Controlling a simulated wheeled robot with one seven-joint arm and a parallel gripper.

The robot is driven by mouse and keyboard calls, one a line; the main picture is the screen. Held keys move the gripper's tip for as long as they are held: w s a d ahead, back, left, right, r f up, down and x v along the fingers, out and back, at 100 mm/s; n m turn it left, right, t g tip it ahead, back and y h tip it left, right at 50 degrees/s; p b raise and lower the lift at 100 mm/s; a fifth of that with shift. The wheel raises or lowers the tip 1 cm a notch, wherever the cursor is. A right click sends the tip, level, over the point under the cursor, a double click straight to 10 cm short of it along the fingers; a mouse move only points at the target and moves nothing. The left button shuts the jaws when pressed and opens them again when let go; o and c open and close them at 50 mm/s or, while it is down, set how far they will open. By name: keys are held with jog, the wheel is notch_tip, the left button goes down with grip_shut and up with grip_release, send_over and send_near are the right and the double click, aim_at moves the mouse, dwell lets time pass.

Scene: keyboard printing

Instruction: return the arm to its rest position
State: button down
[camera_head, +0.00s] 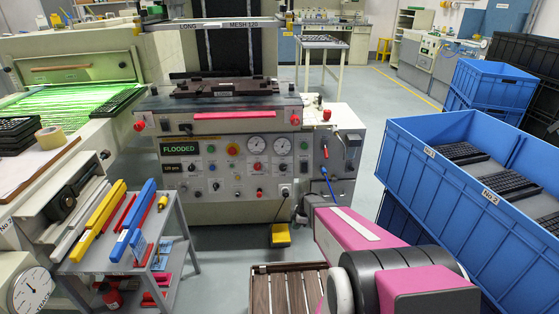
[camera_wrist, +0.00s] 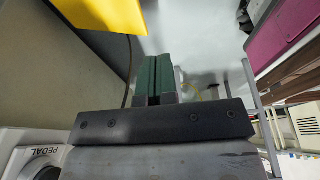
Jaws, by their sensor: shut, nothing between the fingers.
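My gripper (camera_wrist: 154,78) shows in the wrist view as two dark green fingers side by side, closed together with nothing between them. My pink and black arm (camera_head: 362,240) is in the lower right of the head view, in front of the printing machine (camera_head: 240,150). Its far end is low, near the machine's lower right corner. I cannot make out the fingers in the head view. A yellow pedal (camera_head: 280,236) is on the floor by that end. A yellow surface (camera_wrist: 105,14) is at the top of the wrist view, and the fingers look apart from it.
Blue crates (camera_head: 420,130) with black keyboards (camera_head: 506,183) stand close on the right. A grey cart (camera_head: 95,265) with yellow and blue squeegees is at left. A slatted brown surface (camera_head: 285,292) lies beside my arm.

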jog(key=s+d+r+m+h, duration=0.1)
jog(key=s+r+m, duration=0.7)
jog(key=r, duration=0.5)
jog(key=s+d+r+m+h, duration=0.2)
jog(key=s+r+m, duration=0.6)
jog(key=r, duration=0.5)
jog(key=shift+s+d+r+m, duration=0.2)
jog(key=shift+m, duration=0.9)
